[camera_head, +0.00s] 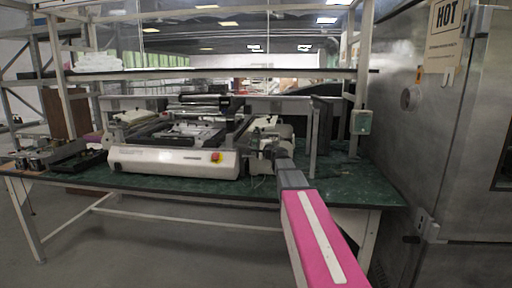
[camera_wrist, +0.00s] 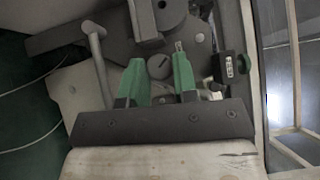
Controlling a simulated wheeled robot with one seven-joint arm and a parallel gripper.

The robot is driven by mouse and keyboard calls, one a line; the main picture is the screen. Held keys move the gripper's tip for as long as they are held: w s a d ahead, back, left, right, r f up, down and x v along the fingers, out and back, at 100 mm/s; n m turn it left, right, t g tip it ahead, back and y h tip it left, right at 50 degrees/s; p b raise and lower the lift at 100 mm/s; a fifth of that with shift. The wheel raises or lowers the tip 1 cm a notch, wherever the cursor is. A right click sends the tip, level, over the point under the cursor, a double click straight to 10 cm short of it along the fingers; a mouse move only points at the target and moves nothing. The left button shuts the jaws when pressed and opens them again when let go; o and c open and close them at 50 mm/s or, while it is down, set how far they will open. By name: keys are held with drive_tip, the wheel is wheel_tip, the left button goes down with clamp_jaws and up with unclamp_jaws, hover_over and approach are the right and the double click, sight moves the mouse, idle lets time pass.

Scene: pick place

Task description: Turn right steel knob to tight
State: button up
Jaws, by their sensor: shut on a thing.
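A white bench-top machine (camera_head: 165,165) with a red and yellow switch stands on the green table. My gripper (camera_head: 268,150) is at the machine's right end, where its fingers are too small to make out. In the wrist view the two green fingers of my gripper (camera_wrist: 159,62) stand either side of a round grey slotted steel knob (camera_wrist: 159,68) and are shut on it. The finger contact is partly hidden, and I cannot tell how tight the knob is turned.
A grey lever (camera_wrist: 97,62) stands left of the fingers, and a black block with a label (camera_wrist: 232,66) is to the right. The green table (camera_head: 350,185) has free room at its right. A large steel cabinet (camera_head: 415,140) marked HOT stands beside it. A shelf (camera_head: 220,72) spans above.

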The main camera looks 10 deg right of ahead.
drive_tip(key=shift+m, duration=0.3)
drive_tip(key=o, duration=0.9)
drive_tip(key=v, duration=1)
drive_tip(key=shift+s+d+f, duration=0.2)
drive_tip(key=shift+s+f, duration=0.1)
drive_tip(key=shift+s, duration=0.05)
